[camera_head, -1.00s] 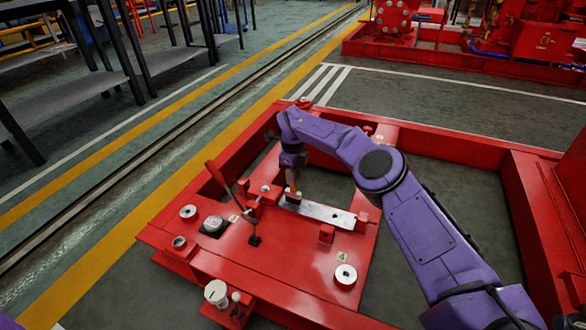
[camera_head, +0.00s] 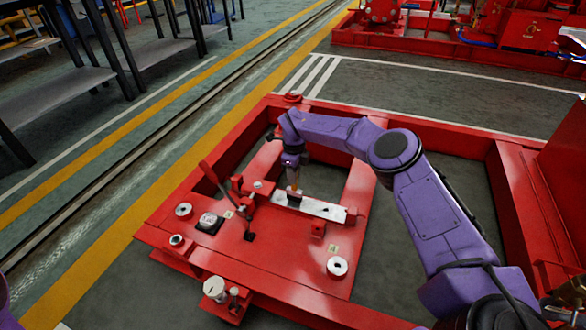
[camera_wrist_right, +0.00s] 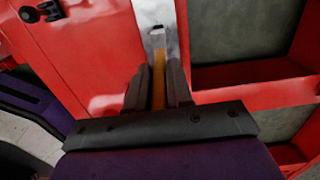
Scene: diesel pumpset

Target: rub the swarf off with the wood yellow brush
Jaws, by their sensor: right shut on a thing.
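My right gripper (camera_head: 293,182) points down over the left part of a pale metal bar (camera_head: 322,209) on the red frame. It is shut on the wood yellow brush (camera_head: 293,188). In the right wrist view the brush's yellow handle (camera_wrist_right: 158,85) stands between the two dark fingers (camera_wrist_right: 158,92). The brush's dark tip is at the bar's top face; I cannot tell if it touches. The bar also shows in the right wrist view (camera_wrist_right: 155,12). I cannot make out the swarf. My left gripper is out of view.
A red lever (camera_head: 211,176) rises left of the bar. Round fittings (camera_head: 338,267) and a white-topped post (camera_head: 215,288) stand on the red frame. Dark openings lie behind and right of the bar.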

